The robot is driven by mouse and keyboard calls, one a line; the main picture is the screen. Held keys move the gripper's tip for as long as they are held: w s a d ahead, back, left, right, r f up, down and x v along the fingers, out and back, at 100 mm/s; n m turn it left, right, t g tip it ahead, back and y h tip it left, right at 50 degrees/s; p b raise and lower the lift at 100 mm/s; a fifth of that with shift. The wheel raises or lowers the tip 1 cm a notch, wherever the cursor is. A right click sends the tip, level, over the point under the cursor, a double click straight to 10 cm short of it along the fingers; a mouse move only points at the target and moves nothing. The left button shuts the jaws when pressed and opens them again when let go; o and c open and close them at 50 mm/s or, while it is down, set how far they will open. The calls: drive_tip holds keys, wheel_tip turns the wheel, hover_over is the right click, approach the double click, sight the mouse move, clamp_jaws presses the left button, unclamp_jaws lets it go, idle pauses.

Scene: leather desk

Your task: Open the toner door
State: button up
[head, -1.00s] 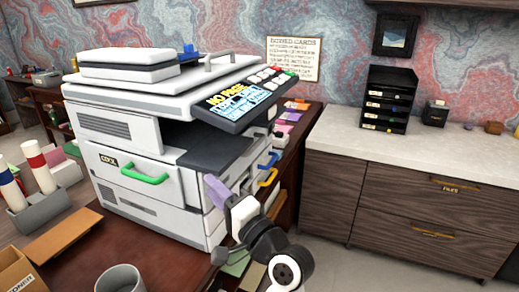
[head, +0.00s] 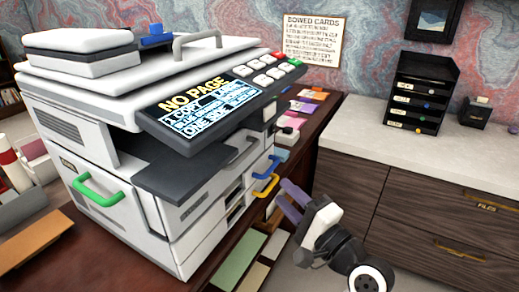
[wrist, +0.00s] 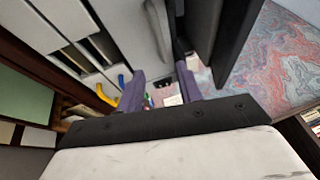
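The white copier (head: 125,160) stands on the dark wooden desk. A green handle (head: 98,190) is on its left-hand front panel. On its right-hand side are a grey handle (head: 243,149), a blue handle (head: 266,167) and a yellow handle (head: 266,187). No label that I can read marks the toner door, and the panels look shut. My gripper (head: 288,194) is right of the copier, apart from the handles. In the wrist view its purple fingers (wrist: 160,88) are apart with nothing between them. The yellow handle (wrist: 107,96) and grey handle (wrist: 158,28) show beyond them.
The copier's screen (head: 210,107) reads "NO PAGE" and juts out on the right. Coloured paper stacks (head: 240,260) lie beside the desk's edge below. A drawer cabinet (head: 420,215) stands at right, with a black tray rack (head: 418,95) on top. Floor shows between desk and cabinet.

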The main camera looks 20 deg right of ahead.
drive_tip(key=p+x, duration=0.3)
drive_tip(key=x, duration=1)
drive_tip(key=shift+w+p, duration=0.35)
drive_tip(key=shift+w, duration=0.1)
drive_tip(key=shift+c, duration=0.4)
clamp_jaws()
